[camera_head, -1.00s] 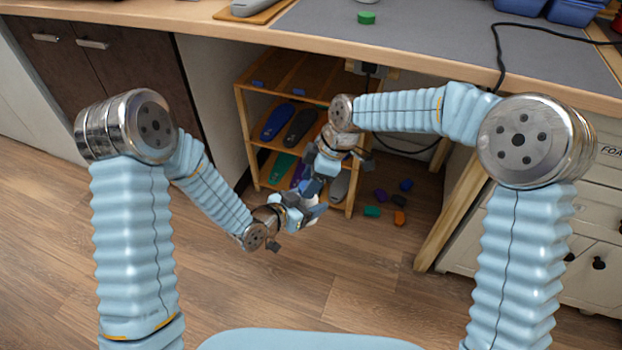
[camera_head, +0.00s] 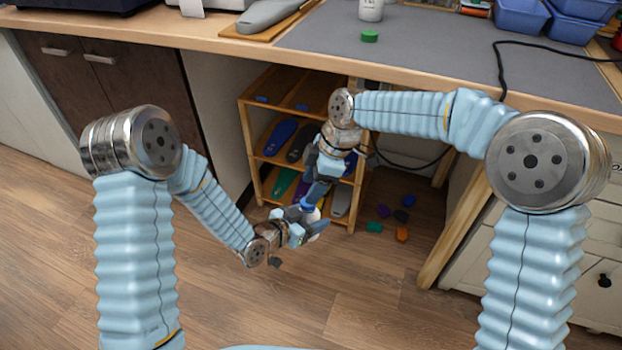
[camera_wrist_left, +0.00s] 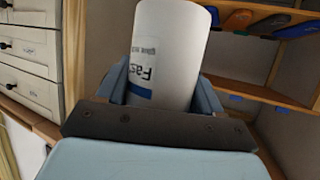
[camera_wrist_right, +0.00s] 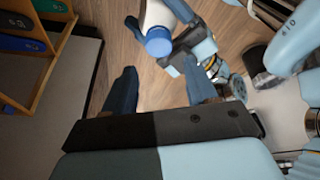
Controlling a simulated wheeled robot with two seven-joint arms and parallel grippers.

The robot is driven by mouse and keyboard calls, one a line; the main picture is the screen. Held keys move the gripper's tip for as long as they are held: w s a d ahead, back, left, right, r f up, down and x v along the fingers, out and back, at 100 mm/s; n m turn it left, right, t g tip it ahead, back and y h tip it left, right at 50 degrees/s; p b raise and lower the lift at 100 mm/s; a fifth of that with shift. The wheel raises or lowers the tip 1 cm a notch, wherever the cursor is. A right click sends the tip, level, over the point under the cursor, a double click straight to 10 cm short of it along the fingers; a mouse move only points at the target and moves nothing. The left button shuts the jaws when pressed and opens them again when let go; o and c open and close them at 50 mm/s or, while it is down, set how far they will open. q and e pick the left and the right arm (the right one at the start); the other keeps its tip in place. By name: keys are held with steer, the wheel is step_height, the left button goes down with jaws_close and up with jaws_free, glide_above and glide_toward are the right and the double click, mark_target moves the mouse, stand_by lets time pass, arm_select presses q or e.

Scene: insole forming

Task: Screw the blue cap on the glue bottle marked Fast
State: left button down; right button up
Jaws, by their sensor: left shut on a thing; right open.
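The white glue bottle (camera_wrist_left: 170,50) marked "Fas…" is held in my left gripper (camera_head: 312,226), which is shut on it. The blue cap (camera_wrist_right: 158,42) sits at the bottle's end in the right wrist view, where the white bottle (camera_wrist_right: 158,14) shows behind it. I cannot tell how tightly the cap is seated. My right gripper (camera_wrist_right: 165,85) is open and empty, with its fingers apart and short of the cap.
A wooden shelf rack (camera_head: 247,150) with coloured insoles stands close behind the grippers, under the bench (camera_head: 440,60). A green cap (camera_head: 370,36) and another white bottle (camera_head: 370,10) are on the bench. Several coloured blocks lie on the floor, right of the rack. Floor in front is clear.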

steer(key=n, duration=0.2)
steer(key=n+h, duration=0.1)
steer(key=n, duration=0.1)
steer(key=shift+a+r, duration=0.15)
steer(key=shift+a, duration=0.2)
steer(key=n, duration=0.1)
steer(key=n+h, duration=0.1)
steer(key=n, duration=0.1)
steer(key=shift+a+r, duration=0.1)
steer(key=shift+r, duration=0.2)
step_height(320, 180, up, 2)
steer(key=n+h, duration=0.1)
steer(key=n, duration=0.1)
steer(key=n+h, duration=0.1)
steer(key=n, duration=0.2)
steer(key=shift+a+r+n+t, duration=0.1)
steer(key=shift+r+n+t, duration=0.05)
steer(key=shift+n+t, duration=0.15)
glide_above(308, 219)
steer(key=w, duration=0.2)
steer(key=shift+w+f, duration=0.15)
steer(key=shift+f, duration=3.85)
